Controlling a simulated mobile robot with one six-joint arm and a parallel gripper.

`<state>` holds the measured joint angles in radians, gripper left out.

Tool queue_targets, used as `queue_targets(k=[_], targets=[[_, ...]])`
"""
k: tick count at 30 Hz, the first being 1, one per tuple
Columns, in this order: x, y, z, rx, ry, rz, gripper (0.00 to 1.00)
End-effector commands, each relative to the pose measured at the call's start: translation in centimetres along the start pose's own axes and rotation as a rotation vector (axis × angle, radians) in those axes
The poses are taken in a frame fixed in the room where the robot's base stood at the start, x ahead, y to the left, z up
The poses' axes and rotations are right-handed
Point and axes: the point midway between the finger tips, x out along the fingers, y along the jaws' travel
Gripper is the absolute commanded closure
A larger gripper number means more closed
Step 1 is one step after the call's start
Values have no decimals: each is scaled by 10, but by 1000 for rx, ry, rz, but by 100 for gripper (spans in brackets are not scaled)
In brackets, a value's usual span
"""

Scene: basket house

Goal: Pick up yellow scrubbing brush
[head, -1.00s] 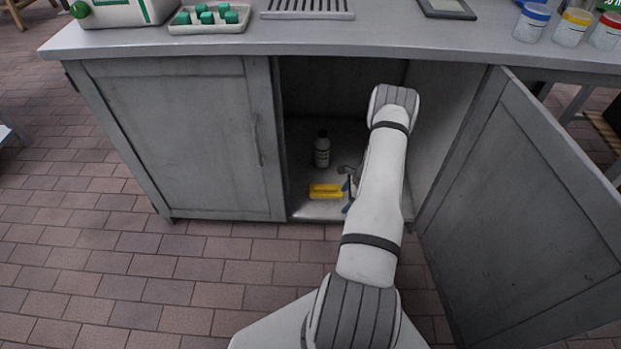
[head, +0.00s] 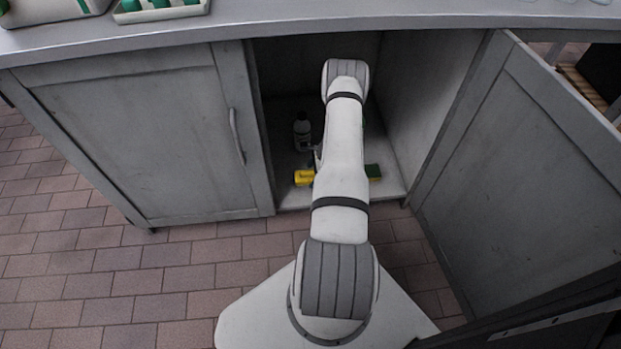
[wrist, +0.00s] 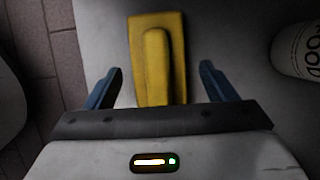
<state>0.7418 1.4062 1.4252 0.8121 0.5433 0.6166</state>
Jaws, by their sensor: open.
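The yellow scrubbing brush (wrist: 156,60) lies on the cabinet floor, with its raised handle facing up in the wrist view. In the head view the brush (head: 304,178) shows at the front of the open cabinet, partly hidden behind my arm. My gripper (wrist: 160,80) is open, with one blue finger on each side of the brush's near end. Both fingers stand apart from the brush, and nothing is held. I cannot tell the exact height of the fingers above the floor. In the head view my arm hides most of the gripper.
The cabinet door (head: 530,170) stands open at right; the left door (head: 135,140) is shut.

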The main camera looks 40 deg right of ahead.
Motion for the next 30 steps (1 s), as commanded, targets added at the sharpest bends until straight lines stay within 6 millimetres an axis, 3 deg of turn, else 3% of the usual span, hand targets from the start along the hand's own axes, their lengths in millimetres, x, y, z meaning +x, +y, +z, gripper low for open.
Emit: queue_targets(k=[2,9,27,30], targets=[[12,1,-1,-1,0,1,22],[12,2,0,1,1,-1,22],[11,2,-3,7,0,-3,71],[10,2,-3,7,0,-3,73]])
